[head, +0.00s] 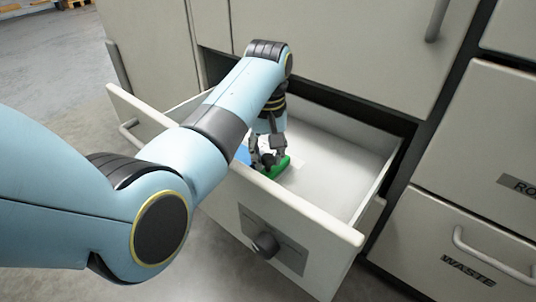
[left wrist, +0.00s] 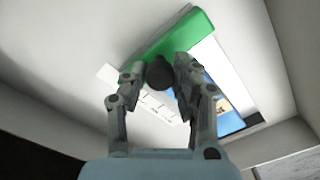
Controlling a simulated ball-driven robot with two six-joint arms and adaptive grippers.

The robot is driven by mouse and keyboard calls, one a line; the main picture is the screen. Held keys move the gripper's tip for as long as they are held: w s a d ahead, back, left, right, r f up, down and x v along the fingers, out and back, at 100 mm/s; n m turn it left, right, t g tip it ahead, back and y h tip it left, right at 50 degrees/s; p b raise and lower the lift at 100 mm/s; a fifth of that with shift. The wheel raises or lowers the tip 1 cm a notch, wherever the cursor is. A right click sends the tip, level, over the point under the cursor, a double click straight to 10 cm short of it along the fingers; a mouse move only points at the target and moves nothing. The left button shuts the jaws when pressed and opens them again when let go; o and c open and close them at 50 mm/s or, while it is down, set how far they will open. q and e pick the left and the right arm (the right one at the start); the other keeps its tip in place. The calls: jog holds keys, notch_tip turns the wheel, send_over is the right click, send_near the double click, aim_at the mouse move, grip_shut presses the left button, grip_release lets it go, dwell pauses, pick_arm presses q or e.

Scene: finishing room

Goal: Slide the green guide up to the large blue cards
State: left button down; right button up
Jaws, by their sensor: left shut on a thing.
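The green guide (head: 277,168) is a bar standing in the open drawer, and it also shows in the left wrist view (left wrist: 196,31). My left gripper (head: 268,158) reaches down into the drawer and is shut on a dark round knob (left wrist: 159,74) at the guide's side. The blue cards (head: 243,154) lie beside the guide, mostly hidden behind my arm. In the left wrist view the blue cards (left wrist: 230,122) show behind the right finger, with a white strip between them and the guide. My right gripper is not in view.
The open drawer (head: 305,208) has a raised front wall with a dark knob (head: 265,245). Its floor right of the guide is bare. A cabinet with a drawer marked WASTE (head: 468,262) stands at the right.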

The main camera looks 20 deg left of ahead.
pick_arm(q)
jog(key=shift+a, duration=0.25)
jog(key=shift+w+a+r+p, duration=0.1)
jog(key=shift+w+a+p, duration=0.25)
jog(key=shift+a, duration=0.3)
jog(key=shift+w+a+r+p, duration=0.1)
jog(key=shift+w+a+p, duration=0.1)
jog(key=shift+a+p, duration=0.3)
jog(key=shift+w+a+f, duration=0.1)
jog(key=shift+a+f, duration=0.1)
jog(key=shift+a, duration=0.25)
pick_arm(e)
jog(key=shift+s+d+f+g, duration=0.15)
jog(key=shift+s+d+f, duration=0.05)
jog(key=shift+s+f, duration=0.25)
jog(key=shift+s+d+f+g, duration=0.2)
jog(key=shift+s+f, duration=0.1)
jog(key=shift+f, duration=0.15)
pick_arm(q)
jog(key=c, duration=1)
grip_release()
